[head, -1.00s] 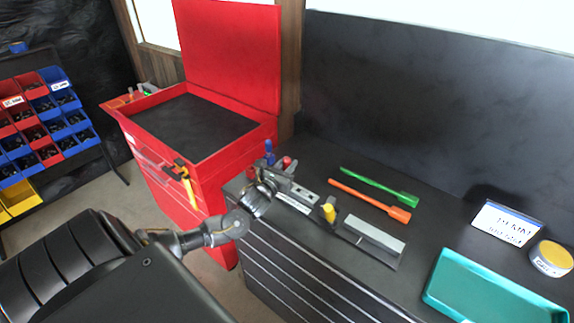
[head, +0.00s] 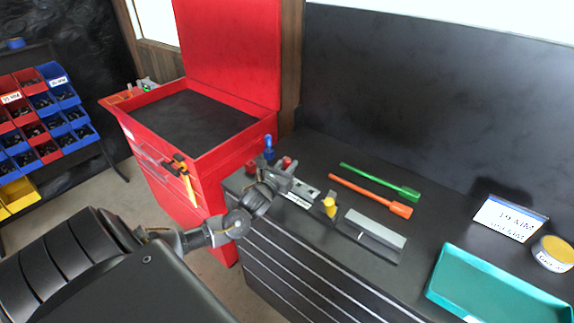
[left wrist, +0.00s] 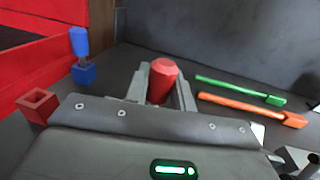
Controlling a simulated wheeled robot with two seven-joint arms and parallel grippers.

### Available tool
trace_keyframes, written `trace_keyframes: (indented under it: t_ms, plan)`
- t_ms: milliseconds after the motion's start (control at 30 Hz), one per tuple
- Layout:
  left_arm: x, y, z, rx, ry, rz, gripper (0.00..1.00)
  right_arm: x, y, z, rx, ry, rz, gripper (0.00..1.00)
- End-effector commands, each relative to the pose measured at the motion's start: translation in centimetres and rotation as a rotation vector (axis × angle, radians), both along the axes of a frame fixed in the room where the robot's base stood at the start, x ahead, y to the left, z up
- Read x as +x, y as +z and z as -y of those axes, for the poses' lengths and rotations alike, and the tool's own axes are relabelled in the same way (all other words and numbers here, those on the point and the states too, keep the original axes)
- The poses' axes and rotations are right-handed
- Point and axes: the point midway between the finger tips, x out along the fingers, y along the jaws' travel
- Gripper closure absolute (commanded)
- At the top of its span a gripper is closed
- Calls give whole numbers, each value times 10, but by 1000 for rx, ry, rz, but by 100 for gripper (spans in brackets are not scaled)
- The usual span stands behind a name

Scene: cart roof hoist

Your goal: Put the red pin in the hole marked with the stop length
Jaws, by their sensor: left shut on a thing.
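My left gripper (head: 286,174) is shut on the red pin (head: 287,162), over the left end of the bench. In the left wrist view the pin's red head (left wrist: 163,80) stands between the two grey fingers; its lower part is hidden. A grey stop jig (head: 302,193) with a pale scale strip lies just right of the gripper, partly covered by it. I cannot tell whether the pin touches the jig. Its hole marks are too small to read. A white card (head: 508,218) reads about "19 MM", with a blurred second line. My right gripper is not in view.
A blue pin (head: 268,147) stands in a blue block; an empty red block (left wrist: 38,105) is beside it. A yellow knob (head: 329,207), grey block (head: 375,230), green tool (head: 380,181), orange tool (head: 370,195), teal tray (head: 490,287) and tin (head: 552,254) lie rightward.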

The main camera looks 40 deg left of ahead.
Motion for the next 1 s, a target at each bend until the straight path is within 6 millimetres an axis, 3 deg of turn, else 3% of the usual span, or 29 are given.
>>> trace_keyframes:
  t_ms: [767,800,1000]
  plan:
    - [0,-15,0,-1,0,-3,98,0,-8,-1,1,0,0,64]
    - [0,-15,0,-1,0,-3,74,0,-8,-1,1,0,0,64]
    - [0,-14,0,0,0,-2,50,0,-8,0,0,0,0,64]
